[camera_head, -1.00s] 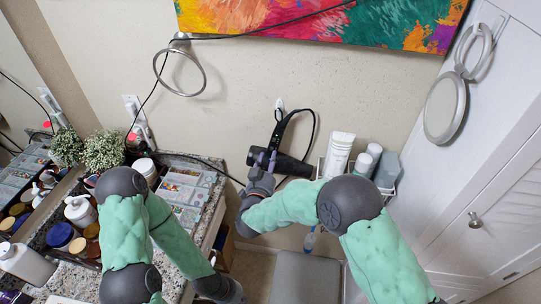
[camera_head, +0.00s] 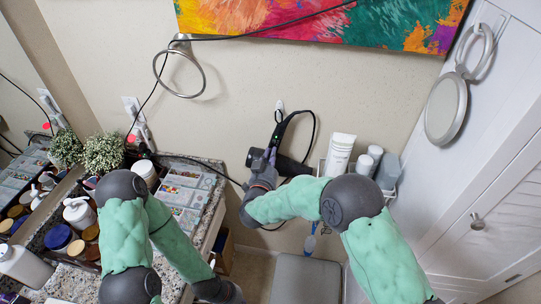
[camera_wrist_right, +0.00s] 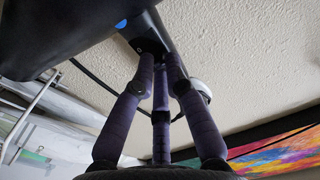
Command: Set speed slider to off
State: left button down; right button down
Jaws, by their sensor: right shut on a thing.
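A black hair dryer (camera_head: 293,167) hangs at the wall, with its cord looping above it. In the right wrist view its dark body (camera_wrist_right: 60,35) fills the top left, with a small blue spot (camera_wrist_right: 121,24) on it. My right gripper (camera_head: 262,157) is at the dryer's left end and covers part of it. In the right wrist view the purple fingers (camera_wrist_right: 160,62) are closed together against the dark part of the dryer. I cannot make out the speed slider or its setting. My left arm runs down to the bottom edge, and its fingers are not visible.
A counter (camera_head: 215,205) with jars and a tray stands at left. A rack with a white tube (camera_head: 339,155) and bottles is just right of the dryer. A towel ring (camera_head: 180,70) and a painting (camera_head: 320,20) are above. A white cabinet (camera_head: 495,160) is at right.

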jog(key=shift+s+a+f+b, duration=0.1)
jog(key=shift+a+f+b, duration=0.1)
jog(key=shift+f+b, duration=0.65)
jog(key=shift+f, duration=0.25)
jog(key=c, duration=1.3)
grip_release()
jog(key=v, duration=1.2)
